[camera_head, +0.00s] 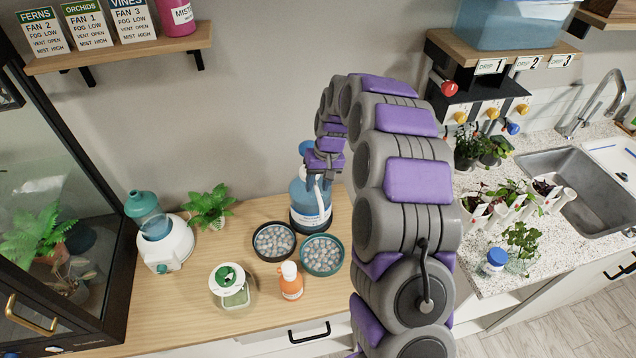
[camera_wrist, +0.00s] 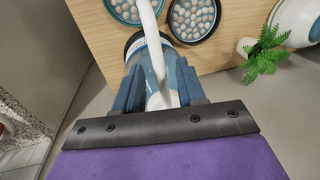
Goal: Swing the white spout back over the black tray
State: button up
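The blue jug (camera_head: 310,205) stands at the back of the wooden counter. In the wrist view, its white spout (camera_wrist: 152,45) runs up from between my fingers and crosses the right part of the teal tray (camera_wrist: 112,12). The black tray (camera_wrist: 197,38) lies to the right of the spout there. In the head view, the black tray (camera_head: 256,252) is left of the teal tray (camera_head: 322,274), both filled with pebbles. My gripper (camera_wrist: 160,78) is at the jug's top, its fingers on both sides of the spout with gaps visible. The arm partly hides the jug's top.
An orange bottle (camera_head: 291,284), a green-lidded jar (camera_head: 231,290), a fern (camera_head: 209,206) and a white-and-teal humidifier (camera_head: 170,246) stand near the trays. A glass cabinet (camera_head: 62,200) is at the left. The sink (camera_head: 590,190) and seedlings are at the right.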

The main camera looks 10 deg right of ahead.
jog(key=shift+c, duration=0.3)
grip_shut()
dwell(0.4)
